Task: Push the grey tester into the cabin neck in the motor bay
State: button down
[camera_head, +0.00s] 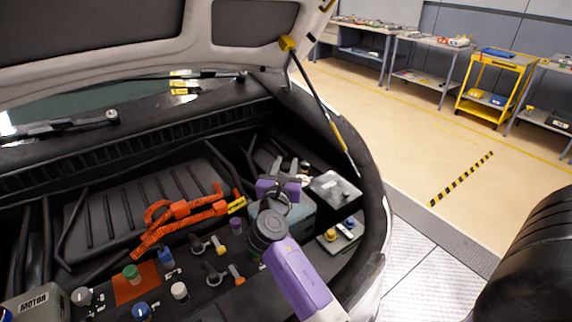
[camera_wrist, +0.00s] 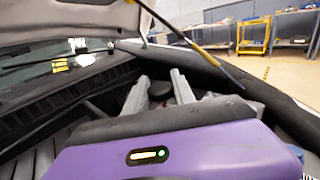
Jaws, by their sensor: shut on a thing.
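My gripper (camera_head: 285,172) is at the right side of the motor bay, beyond the end of my purple arm. In the wrist view its two grey fingers (camera_wrist: 160,82) point away from the camera, partly hidden by the purple wrist housing. Which neck is the cabin neck cannot be told; the area below my gripper is hidden by my wrist.
A grey tank (camera_head: 337,187) stands right of my gripper, with blue and yellow caps (camera_head: 340,229) in front. Orange cables (camera_head: 180,212) and several capped necks, including a green cap (camera_head: 131,271), lie left. A MOTOR tank (camera_head: 36,304) is lower left. A hood strut (camera_head: 318,95) rises behind.

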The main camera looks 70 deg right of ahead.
jog(key=shift+f+b, duration=0.4)
jog(key=shift+f, duration=0.6)
jog(key=c, duration=1)
grip_release()
jog(key=shift+o, duration=0.2)
jog(key=b+v, duration=0.1)
jog(key=v, duration=0.6)
jog(key=shift+a, duration=0.4)
jog(key=shift+s, duration=0.1)
